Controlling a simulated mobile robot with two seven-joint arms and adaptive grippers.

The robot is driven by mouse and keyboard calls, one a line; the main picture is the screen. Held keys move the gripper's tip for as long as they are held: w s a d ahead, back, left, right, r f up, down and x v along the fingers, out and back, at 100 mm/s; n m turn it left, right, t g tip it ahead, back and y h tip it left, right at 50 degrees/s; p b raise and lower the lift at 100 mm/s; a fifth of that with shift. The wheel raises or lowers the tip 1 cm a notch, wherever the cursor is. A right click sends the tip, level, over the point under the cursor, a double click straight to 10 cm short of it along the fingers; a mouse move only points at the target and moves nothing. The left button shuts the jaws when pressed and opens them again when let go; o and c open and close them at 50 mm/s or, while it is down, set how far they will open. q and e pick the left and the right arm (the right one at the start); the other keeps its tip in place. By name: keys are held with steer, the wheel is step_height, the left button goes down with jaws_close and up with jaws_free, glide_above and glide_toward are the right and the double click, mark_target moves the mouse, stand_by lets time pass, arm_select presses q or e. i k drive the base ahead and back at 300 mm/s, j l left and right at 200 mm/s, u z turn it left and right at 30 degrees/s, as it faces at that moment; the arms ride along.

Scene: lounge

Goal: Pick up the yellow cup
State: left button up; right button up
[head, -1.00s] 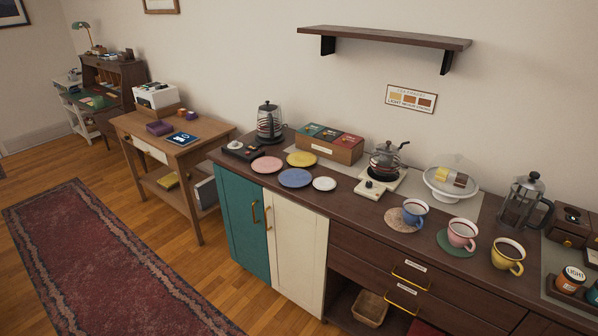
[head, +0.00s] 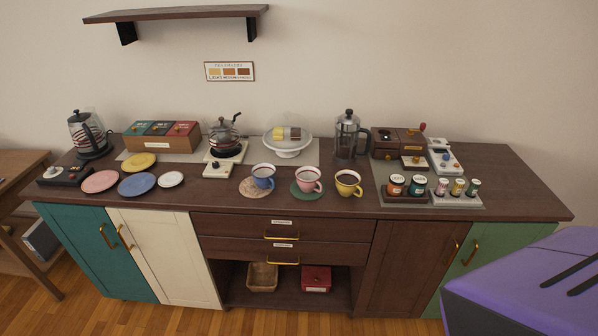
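The yellow cup (head: 348,184) stands upright on the dark wood sideboard (head: 330,205), near its front edge. It holds a dark drink and is the rightmost of three cups in a row. A pink cup (head: 308,180) on a green coaster and a blue cup (head: 263,177) on a tan coaster stand to its left. Neither of my grippers shows in the head view.
A French press (head: 347,135) stands behind the yellow cup. Small jars (head: 396,185) on a tray are close on its right. A purple-topped object (head: 530,285) fills the lower right corner.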

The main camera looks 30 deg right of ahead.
mark_target(346, 182)
steer(key=z, duration=1.25)
